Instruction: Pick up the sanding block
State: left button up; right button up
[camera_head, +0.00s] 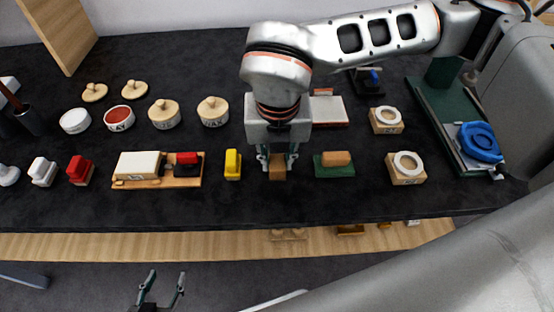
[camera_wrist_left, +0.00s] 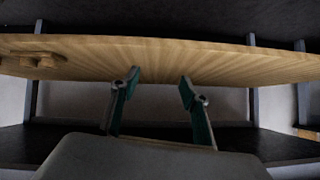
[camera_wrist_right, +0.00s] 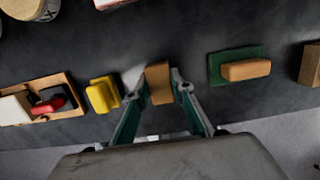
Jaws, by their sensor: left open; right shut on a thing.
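A small tan-brown block (camera_head: 278,173), apparently the sanding block, is between the fingers of my right gripper (camera_head: 277,160) near the front edge of the dark table. In the right wrist view the block (camera_wrist_right: 158,84) is gripped at its sides by both fingertips (camera_wrist_right: 159,78). I cannot tell whether it is clear of the table top. My left gripper (camera_head: 164,279) is open and empty, low in front of the table. The left wrist view shows its parted fingers (camera_wrist_left: 157,82) facing the pale wooden table edge.
A yellow block (camera_head: 233,164) stands left of the held block. A tan block on a green base (camera_head: 334,170) lies to its right. A wooden tray (camera_head: 187,182), lidded pots and ring-topped wooden blocks (camera_head: 407,172) stand around. A green stand with a blue coil (camera_head: 480,141) is at right.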

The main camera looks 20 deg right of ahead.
aim_at(276, 158)
pick_arm(q)
jog(key=shift+w+r, duration=0.1)
pick_arm(e)
jog(key=shift+r, duration=0.1)
jog(key=shift+r, duration=0.25)
pick_arm(q)
jog(key=shift+s+d+r+p, duration=0.15)
jog(key=shift+s+r+p, duration=0.15)
jog(key=shift+p, duration=0.5)
pick_arm(e)
notch_tip(276, 158, up, 19)
jog(key=shift+r, duration=0.2)
jog(key=shift+o, duration=0.7)
pick_arm(q)
jog(key=shift+w+r, duration=0.1)
jog(key=shift+r, duration=0.05)
pick_arm(e)
jog(key=shift+c, duration=0.5)
pick_arm(q)
jog(key=shift+r, duration=0.1)
pick_arm(e)
jog(key=shift+w+a, duration=0.1)
